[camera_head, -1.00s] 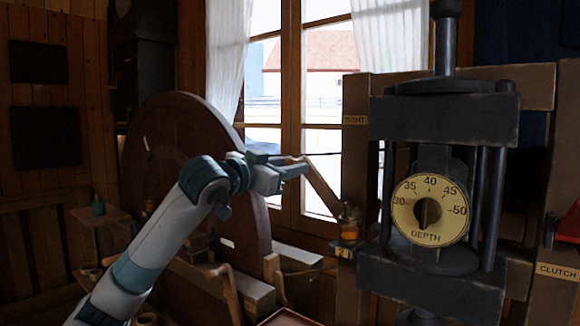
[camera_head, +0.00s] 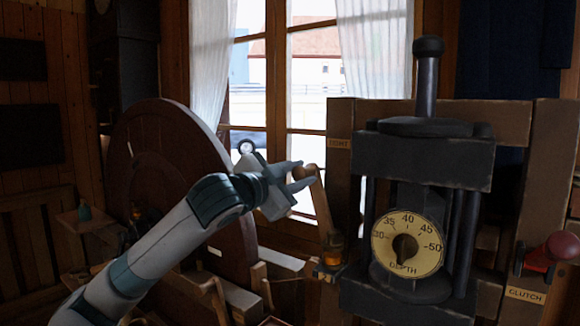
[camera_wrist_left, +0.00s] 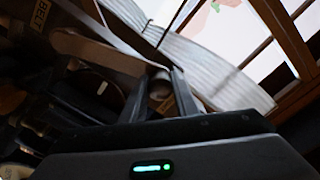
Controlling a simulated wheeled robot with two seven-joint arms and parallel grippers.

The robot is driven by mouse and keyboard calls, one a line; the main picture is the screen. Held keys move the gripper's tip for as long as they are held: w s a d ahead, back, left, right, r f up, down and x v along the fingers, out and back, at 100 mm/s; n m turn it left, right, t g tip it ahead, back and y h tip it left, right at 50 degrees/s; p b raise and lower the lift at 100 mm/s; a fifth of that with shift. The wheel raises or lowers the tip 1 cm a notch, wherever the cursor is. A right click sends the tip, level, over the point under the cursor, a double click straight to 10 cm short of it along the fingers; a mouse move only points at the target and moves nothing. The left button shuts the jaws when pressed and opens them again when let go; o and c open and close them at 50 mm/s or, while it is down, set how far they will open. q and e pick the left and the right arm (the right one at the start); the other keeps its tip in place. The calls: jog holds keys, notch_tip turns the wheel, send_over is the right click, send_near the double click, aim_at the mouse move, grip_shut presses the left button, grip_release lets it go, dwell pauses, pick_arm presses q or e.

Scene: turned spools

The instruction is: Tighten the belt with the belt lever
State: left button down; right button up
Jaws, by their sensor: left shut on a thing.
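The belt lever (camera_head: 321,206) is a wooden bar with a round knob, left of the press frame. It leans a little to the left from its pivot low on the wooden post. My left gripper (camera_head: 304,176) is shut on the knob at its top end. In the left wrist view, the pale lever bar (camera_wrist_left: 95,50) runs to the knob between my left fingers (camera_wrist_left: 160,88). A label reading BELT (camera_wrist_left: 40,17) shows at the top left there. A small label (camera_head: 339,142), hard to read, is on the post above the lever. My right gripper is out of view.
A dark press with a yellow DEPTH dial (camera_head: 408,244) stands right of the lever. A red-knobbed lever (camera_head: 562,247) with a CLUTCH label (camera_head: 525,295) is at the far right. A large brown wheel (camera_head: 165,180) stands behind my left arm. A window (camera_head: 300,90) is behind.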

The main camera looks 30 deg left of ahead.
pick_arm(q)
jog(key=shift+s+d+r+m+p, duration=0.1)
jog(key=shift+d+r+m+p, duration=0.1)
jog(key=shift+d+m+p, duration=0.2)
jog(key=shift+d+r+m+p, duration=0.15)
jog(key=shift+d+m+p, duration=0.1)
jog(key=shift+d, duration=0.5)
jog(key=shift+m, duration=0.25)
jog(key=c, duration=1.5)
grip_release()
jog(key=shift+o, duration=0.6)
jog(key=shift+d, duration=0.15)
jog(key=shift+s+f, duration=0.1)
